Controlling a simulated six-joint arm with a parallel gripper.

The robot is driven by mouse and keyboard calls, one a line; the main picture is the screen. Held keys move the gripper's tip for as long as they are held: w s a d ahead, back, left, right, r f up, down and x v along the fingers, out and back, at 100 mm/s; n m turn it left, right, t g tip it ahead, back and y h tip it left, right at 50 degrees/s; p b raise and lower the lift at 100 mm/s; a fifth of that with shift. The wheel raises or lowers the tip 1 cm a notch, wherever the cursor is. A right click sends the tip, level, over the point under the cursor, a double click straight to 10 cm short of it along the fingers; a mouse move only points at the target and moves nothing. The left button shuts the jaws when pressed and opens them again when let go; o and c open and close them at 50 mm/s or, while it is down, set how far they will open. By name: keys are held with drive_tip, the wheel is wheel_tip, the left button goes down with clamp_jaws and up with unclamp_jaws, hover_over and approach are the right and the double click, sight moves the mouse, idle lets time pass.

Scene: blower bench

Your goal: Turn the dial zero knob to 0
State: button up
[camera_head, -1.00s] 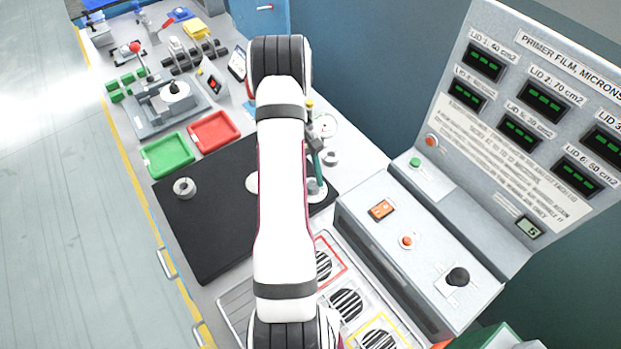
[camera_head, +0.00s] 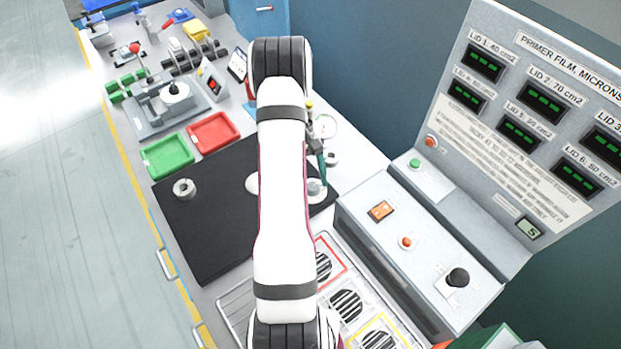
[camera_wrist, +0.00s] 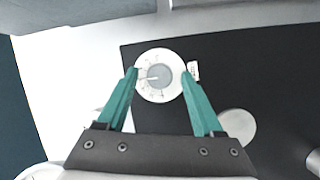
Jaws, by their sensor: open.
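The dial (camera_wrist: 153,93) is a round white disc with dark marks around its face, lying on a black mat. A grey round knob (camera_wrist: 161,76) sits at its middle, with a thin pointer line toward the left. I cannot read the marks. My gripper (camera_wrist: 160,73) is open, its two teal fingers on either side of the dial, with no grip on the knob. I cannot tell how high the tips are above it. In the head view my arm hides most of the gripper; one teal finger shows over the partly hidden dial (camera_head: 316,194).
The black mat (camera_head: 205,235) also carries a grey ring (camera_head: 184,188) and another white disc (camera_wrist: 237,124). A round gauge (camera_head: 326,125) stands behind the gripper. Green (camera_head: 167,156) and red (camera_head: 213,133) trays lie at the left. A grey control box (camera_head: 420,250) stands at the right.

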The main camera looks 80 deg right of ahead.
drive_tip(key=v, duration=1.5)
drive_tip(key=shift+r, duration=0.4)
drive_tip(key=w+a+r+n+h, duration=0.1)
drive_tip(key=w+a+r+n, duration=0.1)
drive_tip(key=w+a+r, duration=0.5)
drive_tip(key=w+a+r+n+h, duration=0.1)
drive_tip(key=w+a+r, duration=0.1)
drive_tip(key=w+a, duration=0.85)
drive_tip(key=s+a+r+n+t, duration=0.1)
drive_tip(key=s+a, duration=0.1)
drive_tip(key=a, duration=0.8)
drive_tip(key=s+a+n+t, duration=0.1)
drive_tip(key=s+a, duration=0.1)
drive_tip(key=a, duration=0.7)
drive_tip(key=s+a+f+n, duration=0.1)
drive_tip(key=s+a+f, duration=0.2)
drive_tip(key=s+a, duration=0.5)
drive_tip(key=shift+a+t, duration=0.3)
drive_tip(key=shift+a, duration=0.35)
